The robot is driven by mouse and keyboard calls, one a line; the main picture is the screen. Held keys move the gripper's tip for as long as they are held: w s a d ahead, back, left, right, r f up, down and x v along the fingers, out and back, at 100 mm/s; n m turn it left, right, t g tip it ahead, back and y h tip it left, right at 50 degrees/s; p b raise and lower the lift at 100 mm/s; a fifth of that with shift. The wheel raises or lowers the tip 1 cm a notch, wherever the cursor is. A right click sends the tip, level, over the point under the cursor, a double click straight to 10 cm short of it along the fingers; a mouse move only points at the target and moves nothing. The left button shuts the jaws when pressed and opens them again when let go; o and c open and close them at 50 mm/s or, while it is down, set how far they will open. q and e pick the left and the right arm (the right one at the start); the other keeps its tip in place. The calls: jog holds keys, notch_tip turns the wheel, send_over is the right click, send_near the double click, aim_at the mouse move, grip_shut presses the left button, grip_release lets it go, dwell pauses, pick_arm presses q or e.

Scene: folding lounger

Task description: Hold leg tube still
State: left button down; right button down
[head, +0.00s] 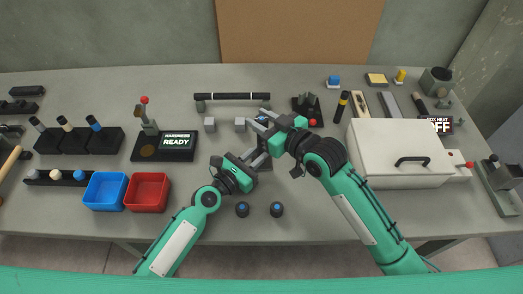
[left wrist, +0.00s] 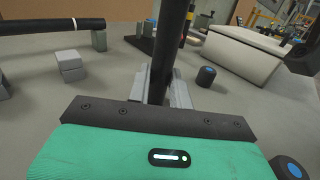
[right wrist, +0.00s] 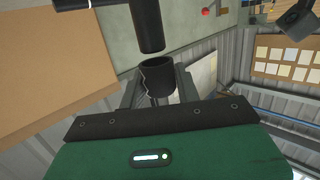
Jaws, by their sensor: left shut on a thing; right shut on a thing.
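The leg tube (left wrist: 172,45) is dark and stands upright in the left wrist view. My left gripper (head: 262,158) is shut on it; its fingers (left wrist: 160,88) sit on both sides of the tube. My right gripper (head: 262,124) is shut on a short black hollow sleeve (right wrist: 157,78) with a thin pale jagged line on its side. In the right wrist view a dark tube end (right wrist: 148,28) faces the sleeve's open mouth, with a small gap between them. In the head view the grippers mostly hide the held parts.
A white lidded box (head: 400,152) stands right of my right arm. Blue (head: 105,175) and red (head: 147,178) bins are at left. Two dark caps (head: 277,209) lie near the front edge.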

aim_at(261, 118)
pick_arm(q)
jog(key=shift+f, duration=0.15)
pick_arm(e)
jog(key=shift+r, duration=1.25)
pick_arm(q)
jog(key=c, duration=1.2)
grip_release()
jog(key=shift+s, duration=0.1)
jog(key=shift+s+a+r+p, duration=0.55)
jog(key=shift+s+a+r, duration=0.5)
jog(key=shift+r, duration=0.15)
pick_arm(e)
jog(key=shift+r, duration=0.5)
pick_arm(q)
jog(key=shift+s+a+r+p, duration=0.35)
jog(key=shift+s+a+r, duration=1)
jog(key=shift+s, duration=0.1)
pick_arm(e)
jog(key=shift+r, duration=0.35)
pick_arm(q)
jog(key=shift+d, duration=0.1)
